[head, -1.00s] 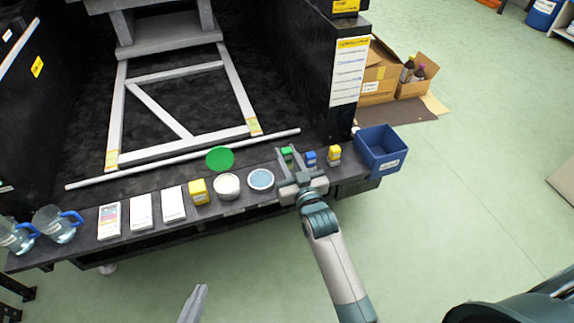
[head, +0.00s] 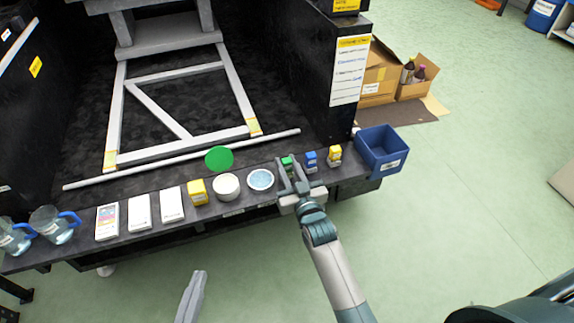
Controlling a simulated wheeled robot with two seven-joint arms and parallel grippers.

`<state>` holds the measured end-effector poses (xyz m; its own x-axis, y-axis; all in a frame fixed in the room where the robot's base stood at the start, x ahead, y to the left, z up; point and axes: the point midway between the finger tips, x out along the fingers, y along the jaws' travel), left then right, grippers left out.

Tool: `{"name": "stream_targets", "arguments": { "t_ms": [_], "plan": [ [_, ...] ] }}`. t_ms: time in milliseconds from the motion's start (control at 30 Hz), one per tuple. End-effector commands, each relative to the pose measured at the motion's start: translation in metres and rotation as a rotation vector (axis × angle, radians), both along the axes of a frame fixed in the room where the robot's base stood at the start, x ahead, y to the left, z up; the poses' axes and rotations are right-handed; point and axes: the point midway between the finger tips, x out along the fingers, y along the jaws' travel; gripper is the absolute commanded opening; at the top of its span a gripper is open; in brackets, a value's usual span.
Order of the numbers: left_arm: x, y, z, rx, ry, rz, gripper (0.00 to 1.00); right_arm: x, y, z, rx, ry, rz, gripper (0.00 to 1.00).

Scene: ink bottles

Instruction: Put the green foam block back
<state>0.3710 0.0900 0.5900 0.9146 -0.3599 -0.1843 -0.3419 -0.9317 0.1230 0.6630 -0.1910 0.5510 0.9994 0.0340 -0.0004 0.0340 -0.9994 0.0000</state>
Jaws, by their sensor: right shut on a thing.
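A small green block (head: 287,161) is at the front ledge of the black bench, between the fingers of my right gripper (head: 293,176). The fingers are shut on it and hide much of it, so I cannot tell whether it touches the ledge. A blue ink bottle (head: 311,160) and a yellow one (head: 334,156) stand to its right. My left gripper (head: 192,292) shows only as a narrow grey shape at the bottom, away from the bench; its jaws cannot be made out.
A blue bin (head: 382,150) is at the bench's right end. Left of my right gripper are a blue-topped round dish (head: 261,180), a white tub (head: 226,187), a yellow block (head: 197,192), several white boxes (head: 172,205) and jugs (head: 52,226). A green disc (head: 219,158) lies behind.

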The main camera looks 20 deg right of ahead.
Motion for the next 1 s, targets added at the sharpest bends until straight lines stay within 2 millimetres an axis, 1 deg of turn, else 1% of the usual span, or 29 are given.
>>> {"name": "stream_targets", "arguments": {
  "t_ms": [67,100,167,200,467,633,767,867,1000],
  "plan": [
    [0.000,0.000,0.002,-0.003,-0.011,0.000,0.00,0.000,0.000,-0.003,0.000,0.001,0.000,0.00],
    [0.000,-0.001,0.003,-0.005,-0.016,0.000,0.00,0.000,0.000,-0.003,0.000,0.001,0.000,0.25],
    [0.000,-0.001,0.003,-0.005,-0.015,0.000,0.00,0.000,0.000,-0.003,0.000,0.001,0.000,0.39],
    [0.000,-0.001,0.003,-0.005,-0.014,0.000,0.00,0.000,0.000,-0.003,0.000,0.000,0.000,0.41],
    [0.001,-0.001,0.003,-0.005,-0.014,0.000,0.00,0.000,0.000,-0.002,0.000,0.000,0.000,0.41],
    [0.000,-0.001,0.002,-0.002,-0.004,-0.001,0.00,0.000,0.000,0.002,0.000,0.000,0.000,0.41],
    [-0.001,0.001,-0.003,0.008,0.025,-0.002,0.00,-0.011,0.000,0.000,0.000,0.003,0.000,0.41],
    [-0.003,0.005,-0.013,0.025,0.073,0.002,0.00,-0.024,-0.001,0.000,0.000,0.003,0.000,0.41],
    [-0.006,0.008,-0.023,0.040,0.130,0.000,0.00,-0.047,-0.001,0.000,0.000,0.004,0.000,0.41]
  ]
}}
